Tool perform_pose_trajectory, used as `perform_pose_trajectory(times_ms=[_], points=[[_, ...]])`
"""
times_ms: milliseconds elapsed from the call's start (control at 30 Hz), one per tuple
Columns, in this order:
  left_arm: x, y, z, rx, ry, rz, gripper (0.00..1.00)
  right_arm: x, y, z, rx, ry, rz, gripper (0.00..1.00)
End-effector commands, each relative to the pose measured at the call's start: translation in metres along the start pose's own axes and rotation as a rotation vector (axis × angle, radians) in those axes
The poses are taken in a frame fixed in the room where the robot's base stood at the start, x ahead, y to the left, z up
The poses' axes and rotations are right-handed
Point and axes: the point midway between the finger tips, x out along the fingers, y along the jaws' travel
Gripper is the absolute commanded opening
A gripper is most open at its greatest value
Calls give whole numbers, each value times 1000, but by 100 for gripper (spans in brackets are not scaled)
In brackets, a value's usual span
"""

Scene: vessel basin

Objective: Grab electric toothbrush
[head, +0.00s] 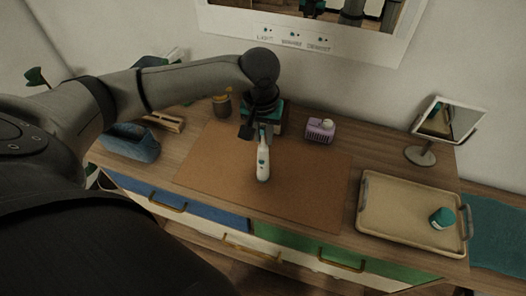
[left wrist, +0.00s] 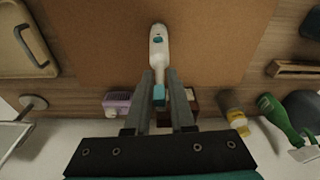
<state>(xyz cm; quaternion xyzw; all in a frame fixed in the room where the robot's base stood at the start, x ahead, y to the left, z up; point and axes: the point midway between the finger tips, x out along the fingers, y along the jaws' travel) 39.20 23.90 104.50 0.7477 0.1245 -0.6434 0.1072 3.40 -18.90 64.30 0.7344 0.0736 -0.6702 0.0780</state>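The electric toothbrush (head: 263,163) is white with teal parts. It shows over the brown mat (head: 215,165), its thick handle end toward the front of the table. My left gripper (head: 262,126) is at its thin end. In the left wrist view the toothbrush (left wrist: 158,44) runs up the middle, and the two fingers of my left gripper (left wrist: 160,76) flank its neck and teal head closely. I cannot tell whether the fingers press on it, nor whether it touches the mat. My right gripper is not in view.
A purple box (head: 320,130) stands right of the gripper. A beige tray (head: 385,228) with a teal item (head: 441,217) is at the right, near a tilted mirror (head: 449,119). A blue bin (head: 130,142) is at the left. The front of the mat is clear.

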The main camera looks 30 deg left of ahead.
Motion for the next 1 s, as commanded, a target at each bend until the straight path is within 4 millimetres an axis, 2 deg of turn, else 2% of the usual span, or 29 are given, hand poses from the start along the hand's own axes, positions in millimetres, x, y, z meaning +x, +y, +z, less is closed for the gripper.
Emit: perform_pose_trajectory(times_ms=[33,167,1000], points=[[0,0,0,0,0,0,15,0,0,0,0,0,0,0],[0,0,0,0,0,0,0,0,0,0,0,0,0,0],[-1,0,0,-1,1,0,0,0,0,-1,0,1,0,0]])
